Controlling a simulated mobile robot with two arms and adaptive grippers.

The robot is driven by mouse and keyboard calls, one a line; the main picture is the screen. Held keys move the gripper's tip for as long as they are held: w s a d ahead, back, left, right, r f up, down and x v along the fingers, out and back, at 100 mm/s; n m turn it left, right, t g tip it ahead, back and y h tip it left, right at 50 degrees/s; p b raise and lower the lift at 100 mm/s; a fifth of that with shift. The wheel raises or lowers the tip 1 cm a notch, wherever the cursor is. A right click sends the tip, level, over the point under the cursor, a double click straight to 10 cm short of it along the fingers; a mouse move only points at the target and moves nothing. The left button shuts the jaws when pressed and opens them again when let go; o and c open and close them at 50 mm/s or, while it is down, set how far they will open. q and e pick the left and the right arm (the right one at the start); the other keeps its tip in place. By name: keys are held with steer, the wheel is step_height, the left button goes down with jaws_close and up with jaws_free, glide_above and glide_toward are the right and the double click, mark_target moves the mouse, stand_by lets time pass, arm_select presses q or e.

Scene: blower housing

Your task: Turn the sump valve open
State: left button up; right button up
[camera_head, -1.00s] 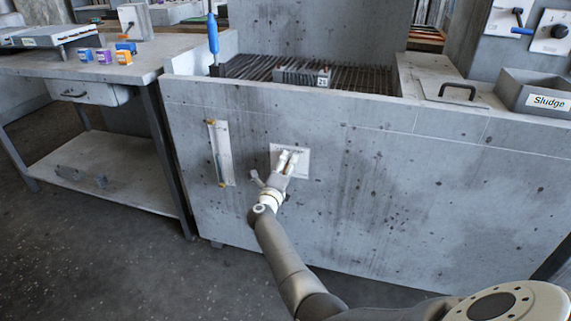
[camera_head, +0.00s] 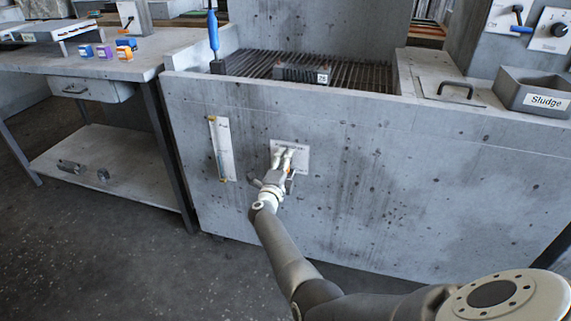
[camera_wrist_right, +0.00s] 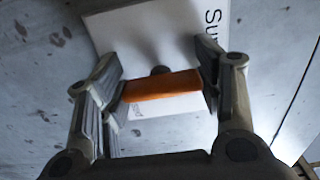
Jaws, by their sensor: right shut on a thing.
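The sump valve has a white plate (camera_head: 303,155) on the front wall of the concrete tank. In the right wrist view, part of its lettering shows on the plate (camera_wrist_right: 185,22), beginning "Su". The orange valve handle (camera_wrist_right: 162,86) lies between the two fingers of my right gripper (camera_wrist_right: 162,76), which is shut on it. The handle runs roughly level across that view, from finger to finger. In the head view my right gripper (camera_head: 284,160) is in front of the plate and hides most of the valve. My left gripper is not in view.
A narrow gauge (camera_head: 221,148) is mounted on the tank front, left of the valve. A workbench (camera_head: 60,66) stands at the left. A grey sludge bin (camera_head: 533,93) sits at the tank's top right. The tank front right of the valve is clear.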

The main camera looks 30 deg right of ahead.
steer(key=shift+a+f, duration=0.1)
steer(key=o, duration=1)
steer(key=shift+o, duration=0.2)
